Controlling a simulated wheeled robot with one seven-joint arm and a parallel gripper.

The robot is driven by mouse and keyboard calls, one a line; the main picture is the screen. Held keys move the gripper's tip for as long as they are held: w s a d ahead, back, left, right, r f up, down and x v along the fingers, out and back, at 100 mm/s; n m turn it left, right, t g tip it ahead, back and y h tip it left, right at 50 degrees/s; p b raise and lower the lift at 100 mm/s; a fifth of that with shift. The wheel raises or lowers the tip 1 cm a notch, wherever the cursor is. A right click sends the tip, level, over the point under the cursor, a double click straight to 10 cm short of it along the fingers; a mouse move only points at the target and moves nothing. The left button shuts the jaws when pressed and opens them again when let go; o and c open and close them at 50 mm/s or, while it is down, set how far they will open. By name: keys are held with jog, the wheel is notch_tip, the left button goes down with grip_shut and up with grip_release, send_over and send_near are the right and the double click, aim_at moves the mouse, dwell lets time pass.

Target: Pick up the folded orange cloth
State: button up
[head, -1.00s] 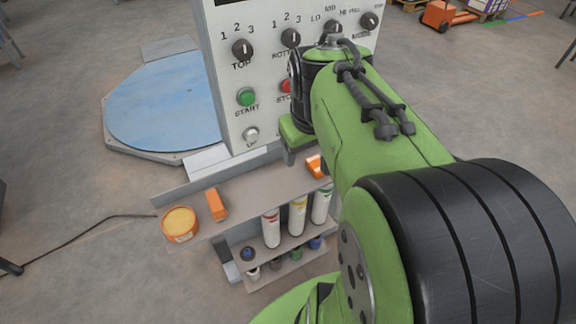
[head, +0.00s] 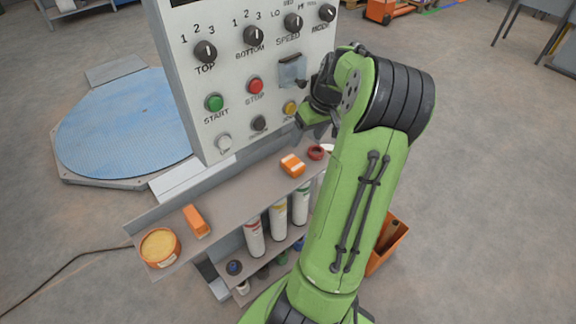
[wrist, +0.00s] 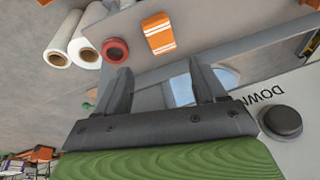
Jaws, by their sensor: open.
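A folded orange cloth with white stripes (head: 292,165) lies on the grey shelf (head: 247,184) below the control panel. It also shows at the top of the wrist view (wrist: 158,33). My gripper (wrist: 162,78) is open, with nothing between its fingers. In the wrist view the cloth lies beyond the fingertips, apart from them. In the head view my arm hides most of the gripper, which is near the panel's lower right, above the cloth's end of the shelf.
A red ring-shaped item (head: 316,152) sits close to the cloth. A plain orange block (head: 197,221) and a round orange tub (head: 160,247) stand at the shelf's left. White rolls (head: 278,219) stand below. The control panel (head: 240,80) with its knobs rises behind the shelf.

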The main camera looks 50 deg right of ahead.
aim_at(294, 162)
jog(key=b+x, duration=0.3)
jog(key=x, duration=1)
jog(key=shift+w+d+f, duration=0.1)
jog(key=c, duration=0.8)
jog(key=shift+r, duration=0.45)
jog(key=shift+c, duration=1.1)
jog(key=p+v, duration=0.1)
jog(key=v, duration=0.2)
jog(key=shift+r, duration=0.1)
jog(key=s+a, duration=0.1)
jog(key=s, duration=0.4)
jog(key=s+a, duration=0.1)
jog(key=s, duration=0.5)
jog(key=s+a, duration=0.2)
jog(key=s, duration=0.4)
jog(key=shift+a+p, duration=0.1)
jog(key=shift+p, duration=0.3)
